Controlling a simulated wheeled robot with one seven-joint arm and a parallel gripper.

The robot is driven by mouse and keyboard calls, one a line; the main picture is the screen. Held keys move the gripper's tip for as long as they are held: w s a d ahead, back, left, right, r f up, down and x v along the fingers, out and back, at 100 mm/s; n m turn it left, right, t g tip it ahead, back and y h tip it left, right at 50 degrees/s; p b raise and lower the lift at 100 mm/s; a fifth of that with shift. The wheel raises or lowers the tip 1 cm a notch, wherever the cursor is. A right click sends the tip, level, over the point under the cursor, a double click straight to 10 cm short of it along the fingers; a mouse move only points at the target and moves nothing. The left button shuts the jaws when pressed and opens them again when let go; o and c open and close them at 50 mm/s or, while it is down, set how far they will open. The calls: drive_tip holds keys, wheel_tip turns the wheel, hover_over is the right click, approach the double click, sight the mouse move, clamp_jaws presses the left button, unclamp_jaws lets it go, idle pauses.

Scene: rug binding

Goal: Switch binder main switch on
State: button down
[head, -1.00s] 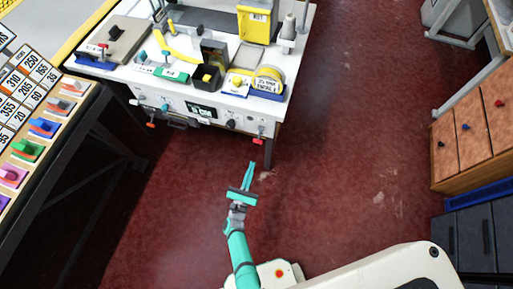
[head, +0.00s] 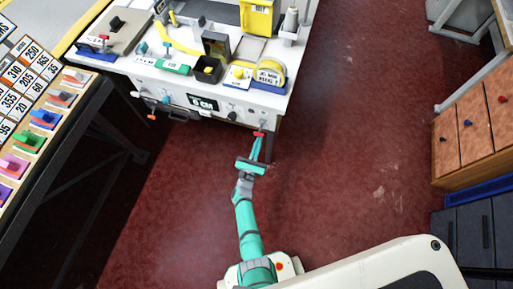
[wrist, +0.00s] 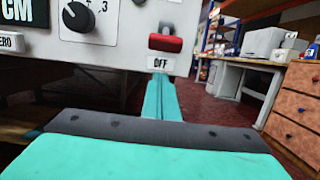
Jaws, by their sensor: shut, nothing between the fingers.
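The binder main switch (wrist: 165,42) is a red lever on the right end of the machine's white front panel, with an "OFF" label (wrist: 160,64) showing just below it. In the head view the red switch (head: 259,134) is small, at the panel's lower right corner. My gripper (wrist: 160,82) is shut and empty, its teal fingers together and pointing at the panel just below the red lever. In the head view my gripper (head: 256,148) is right beneath the switch. I cannot tell whether the fingertips touch the lever or the label.
A black rotary knob (wrist: 77,17) and a "CM" display (wrist: 18,12) sit left of the switch on the panel. The white machine table (head: 215,90) carries a tape roll and bins. A sample rack (head: 35,110) stands at left, and wooden drawers (head: 475,135) at right. Red floor between is clear.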

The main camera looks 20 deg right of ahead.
drive_tip(key=r, duration=0.1)
drive_tip(key=s+r, duration=0.1)
drive_tip(key=a+r, duration=0.1)
drive_tip(key=shift+s+a, duration=0.1)
drive_tip(key=shift+s, duration=0.2)
idle(0.4)
